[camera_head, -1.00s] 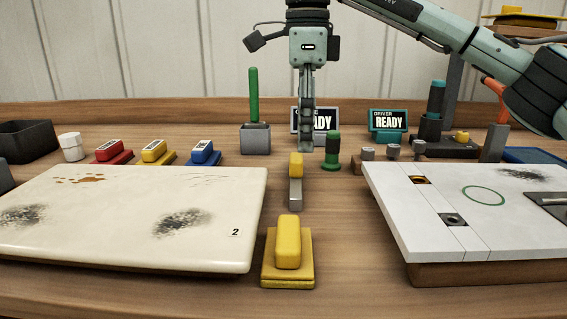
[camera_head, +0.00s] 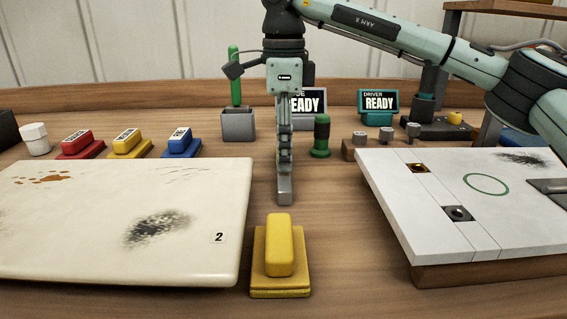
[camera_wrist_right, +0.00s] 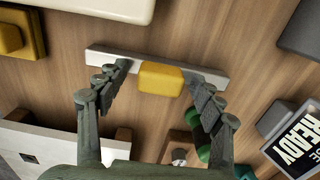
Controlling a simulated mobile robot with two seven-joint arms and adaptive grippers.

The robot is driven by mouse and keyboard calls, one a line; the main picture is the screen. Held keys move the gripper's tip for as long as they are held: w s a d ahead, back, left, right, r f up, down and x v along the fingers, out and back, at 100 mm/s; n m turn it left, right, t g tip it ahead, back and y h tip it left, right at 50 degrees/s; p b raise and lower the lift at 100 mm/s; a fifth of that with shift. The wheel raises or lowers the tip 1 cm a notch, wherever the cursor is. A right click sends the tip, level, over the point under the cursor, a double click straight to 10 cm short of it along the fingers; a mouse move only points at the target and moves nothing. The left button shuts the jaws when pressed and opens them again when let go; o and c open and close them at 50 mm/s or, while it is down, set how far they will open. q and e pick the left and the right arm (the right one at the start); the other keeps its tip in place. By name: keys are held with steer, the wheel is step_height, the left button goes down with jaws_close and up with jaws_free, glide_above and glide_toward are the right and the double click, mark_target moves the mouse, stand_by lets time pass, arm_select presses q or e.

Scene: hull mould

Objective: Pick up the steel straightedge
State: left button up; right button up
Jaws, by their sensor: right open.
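The steel straightedge is a flat grey bar with a yellow grip block; in the right wrist view its bar (camera_wrist_right: 103,54) lies on the wooden bench with the yellow grip (camera_wrist_right: 161,79) at its middle. In the head view its near end (camera_head: 285,198) shows below my right gripper, which hides most of the rest. My right gripper (camera_head: 285,168) points down over the straightedge. In the right wrist view its fingers are spread, one to each side of the yellow grip, with the tips over the bar. Whether they touch it I cannot tell. My left gripper is out of view.
A yellow block tool (camera_head: 280,272) stands close in front. A cream panel (camera_head: 90,235) lies left and a white panel on a wooden base (camera_head: 430,225) right. A grey holder (camera_head: 238,125) and green-black cylinder (camera_head: 321,137) stand behind.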

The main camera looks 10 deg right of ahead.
steer(key=c, duration=1.2)
steer(key=shift+o, duration=0.2)
steer(key=shift+r, duration=0.1)
